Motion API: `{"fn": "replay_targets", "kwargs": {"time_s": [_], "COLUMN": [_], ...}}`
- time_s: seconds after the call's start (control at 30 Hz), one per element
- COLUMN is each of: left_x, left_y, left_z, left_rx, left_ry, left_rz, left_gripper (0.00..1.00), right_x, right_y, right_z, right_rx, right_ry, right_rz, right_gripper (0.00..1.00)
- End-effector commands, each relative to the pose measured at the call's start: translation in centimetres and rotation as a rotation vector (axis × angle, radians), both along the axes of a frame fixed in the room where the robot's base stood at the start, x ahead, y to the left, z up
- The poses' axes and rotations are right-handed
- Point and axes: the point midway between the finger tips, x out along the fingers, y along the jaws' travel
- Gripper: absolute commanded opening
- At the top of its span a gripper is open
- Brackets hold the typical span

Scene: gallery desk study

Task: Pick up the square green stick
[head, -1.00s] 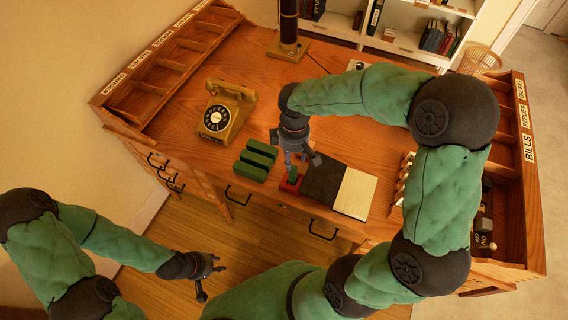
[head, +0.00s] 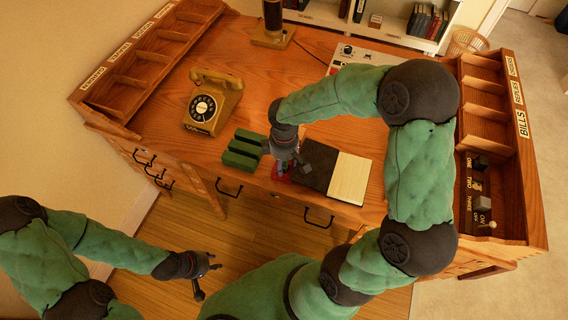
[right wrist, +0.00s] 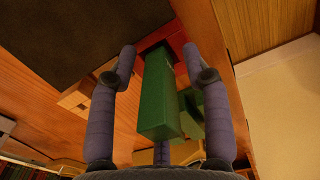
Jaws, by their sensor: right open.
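A square green stick (right wrist: 158,100) stands upright with its far end at a red base (right wrist: 175,45) in the right wrist view. It lies between the two open fingers of my right gripper (right wrist: 161,56), with gaps visible on both sides. In the head view my right gripper (head: 286,158) is over the red base (head: 281,173) near the desk's front edge and hides most of the stick. Another green piece (right wrist: 190,112) shows behind the stick in the wrist view. My left gripper (head: 205,276) is empty, with its fingers apart, low in front of the desk.
Several green blocks (head: 243,149) lie left of the red base. A black-and-cream pad (head: 349,179) lies close on its right. A yellow telephone (head: 211,103) stands further back left. Pigeonhole racks (head: 151,50) flank the desk (head: 300,60). Its middle back is fairly clear.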

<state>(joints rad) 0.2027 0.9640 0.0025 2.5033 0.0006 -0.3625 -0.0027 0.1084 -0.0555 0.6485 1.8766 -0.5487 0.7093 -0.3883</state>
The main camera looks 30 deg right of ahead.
Motion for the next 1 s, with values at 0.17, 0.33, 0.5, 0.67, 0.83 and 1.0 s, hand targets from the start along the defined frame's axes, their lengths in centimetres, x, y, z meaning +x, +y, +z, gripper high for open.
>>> {"fn": "replay_targets", "kwargs": {"time_s": [0.17, 0.33, 0.5, 0.67, 0.83, 1.0], "left_x": [0.0, 0.01, 0.01, 0.01, 0.01, 0.01], "left_y": [0.0, 0.0, 0.0, 0.0, 0.0, 0.01], "left_z": [-0.23, -0.2, -0.21, -0.23, -0.24, 0.01], "left_rx": [0.0, 0.0, 0.0, 0.0, 0.0, 0.0], "left_ry": [0.0, 0.0, 0.0, 0.0, 0.0, 0.0], "left_rz": [0.0, 0.0, 0.0, 0.0, 0.0, 0.0], "left_gripper": [0.33, 0.33, 0.33, 0.33, 0.33, 0.33], "right_x": [-0.06, -0.12, -0.17, -0.24, -0.32, -0.35], "right_y": [0.01, 0.05, 0.12, 0.2, 0.28, 0.32], "right_z": [-0.68, -0.7, -0.8, -0.91, -1.0, -0.45], "right_rx": [0.0, 0.001, 0.003, 0.003, 0.004, 0.005], "right_ry": [0.001, 0.003, 0.005, 0.007, 0.009, 0.01], "right_rz": [0.0, 0.001, 0.001, 0.002, 0.002, 0.002], "right_gripper": [0.49, 0.35, 0.06, 0.06, 0.06, 0.06]}}
